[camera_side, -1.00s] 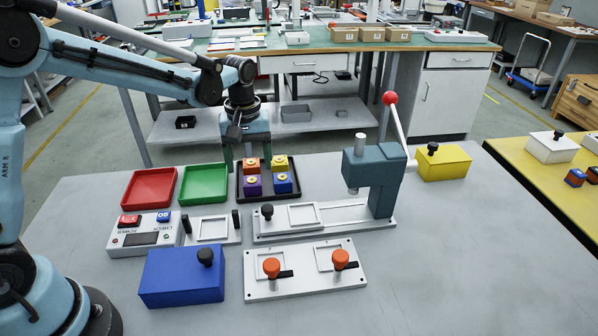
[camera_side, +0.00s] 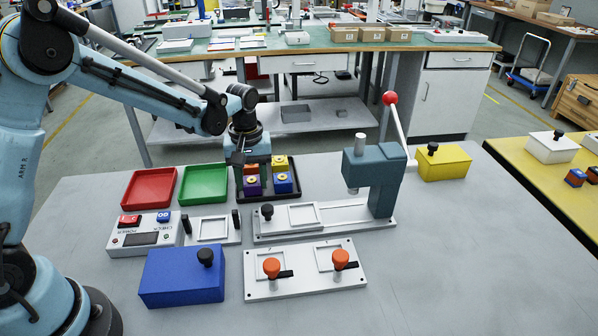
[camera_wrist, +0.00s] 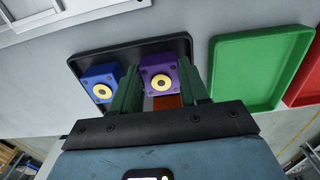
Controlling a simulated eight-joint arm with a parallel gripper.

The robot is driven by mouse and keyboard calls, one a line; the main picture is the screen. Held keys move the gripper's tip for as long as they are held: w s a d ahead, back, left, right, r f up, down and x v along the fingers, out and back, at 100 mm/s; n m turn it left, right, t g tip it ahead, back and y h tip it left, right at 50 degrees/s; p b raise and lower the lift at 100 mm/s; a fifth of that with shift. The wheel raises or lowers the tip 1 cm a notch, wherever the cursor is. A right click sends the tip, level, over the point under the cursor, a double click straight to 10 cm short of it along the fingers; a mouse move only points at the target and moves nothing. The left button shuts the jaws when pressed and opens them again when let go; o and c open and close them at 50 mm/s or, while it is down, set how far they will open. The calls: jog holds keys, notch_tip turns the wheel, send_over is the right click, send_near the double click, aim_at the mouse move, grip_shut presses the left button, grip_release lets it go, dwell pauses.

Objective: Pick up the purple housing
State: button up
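The purple housing (camera_side: 253,185) with its yellow ring sits in the front left of the black tray (camera_side: 297,196). In the wrist view the purple housing (camera_wrist: 158,66) shows upright just ahead of and between my fingers. My gripper (camera_side: 252,180) is low over the left of the tray; in the wrist view my gripper (camera_wrist: 160,88) is open, one finger on each side of the purple housing. I cannot tell if either finger touches it.
A blue housing (camera_side: 283,182) stands right of the purple one, a yellow one (camera_side: 280,164) behind it. An orange one (camera_wrist: 167,102) is mostly hidden by my gripper. A green tray (camera_side: 203,184) and red tray (camera_side: 150,188) lie left; a press (camera_side: 372,185) stands right.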

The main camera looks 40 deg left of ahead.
jog(key=c, duration=0.4)
jog(key=shift+r, duration=0.1)
